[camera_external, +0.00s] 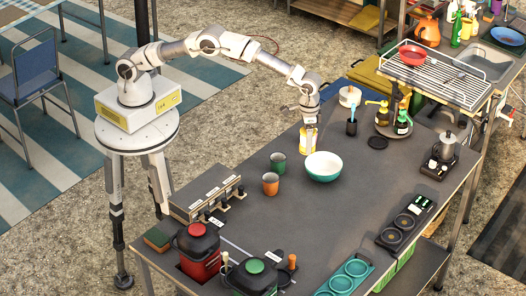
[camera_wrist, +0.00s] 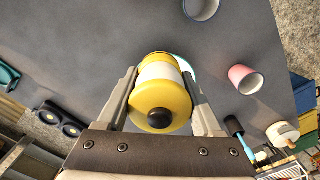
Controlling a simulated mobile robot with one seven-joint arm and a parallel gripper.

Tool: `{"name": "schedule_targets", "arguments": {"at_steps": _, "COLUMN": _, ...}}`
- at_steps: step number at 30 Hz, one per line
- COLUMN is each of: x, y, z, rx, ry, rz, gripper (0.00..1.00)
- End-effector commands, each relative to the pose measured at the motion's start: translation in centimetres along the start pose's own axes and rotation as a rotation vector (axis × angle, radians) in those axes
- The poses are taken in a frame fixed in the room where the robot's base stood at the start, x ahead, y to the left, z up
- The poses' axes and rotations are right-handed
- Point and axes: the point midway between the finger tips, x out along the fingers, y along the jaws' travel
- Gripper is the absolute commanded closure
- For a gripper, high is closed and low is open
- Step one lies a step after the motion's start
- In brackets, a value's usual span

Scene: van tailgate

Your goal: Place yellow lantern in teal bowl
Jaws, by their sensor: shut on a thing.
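The yellow lantern (camera_wrist: 160,98) has a yellow body, a pale band and a dark knob, and it sits between the fingers of my gripper (camera_wrist: 163,92) in the wrist view. The teal bowl (camera_external: 323,168), white inside, stands on the table just in front of the lantern. In the wrist view only a bit of the bowl's rim (camera_wrist: 187,63) shows behind the lantern. I cannot tell whether the lantern's underside touches the table.
A green cup (camera_external: 278,162) and an orange cup (camera_external: 270,184) stand left of the bowl. The table in front of the bowl is clear.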

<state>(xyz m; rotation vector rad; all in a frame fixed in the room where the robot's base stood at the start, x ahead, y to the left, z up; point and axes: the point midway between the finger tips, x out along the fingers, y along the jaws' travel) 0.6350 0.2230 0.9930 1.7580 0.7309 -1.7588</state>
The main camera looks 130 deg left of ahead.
Motion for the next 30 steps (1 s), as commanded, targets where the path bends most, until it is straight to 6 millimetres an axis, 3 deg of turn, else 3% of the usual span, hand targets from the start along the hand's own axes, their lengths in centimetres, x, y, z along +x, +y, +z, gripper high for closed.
{"name": "schedule_targets", "arguments": {"at_steps": 6, "x": 1.4, "y": -1.4, "z": -2.1, "rx": 0.000, "ry": 0.001, "rz": 0.001, "gripper": 0.96}}
{"name": "schedule_targets", "arguments": {"at_steps": 11, "x": 2.1, "y": -1.6, "z": -2.3, "rx": 0.002, "ry": 0.000, "rz": 0.000, "gripper": 0.96}}
{"name": "schedule_targets", "arguments": {"at_steps": 19, "x": 5.5, "y": -1.6, "z": -2.2, "rx": 0.002, "ry": 0.000, "rz": 0.000, "gripper": 0.96}}
{"name": "schedule_targets", "arguments": {"at_steps": 30, "x": 6.2, "y": -1.6, "z": -2.3, "rx": 0.002, "ry": 0.001, "rz": 0.000, "gripper": 0.96}}
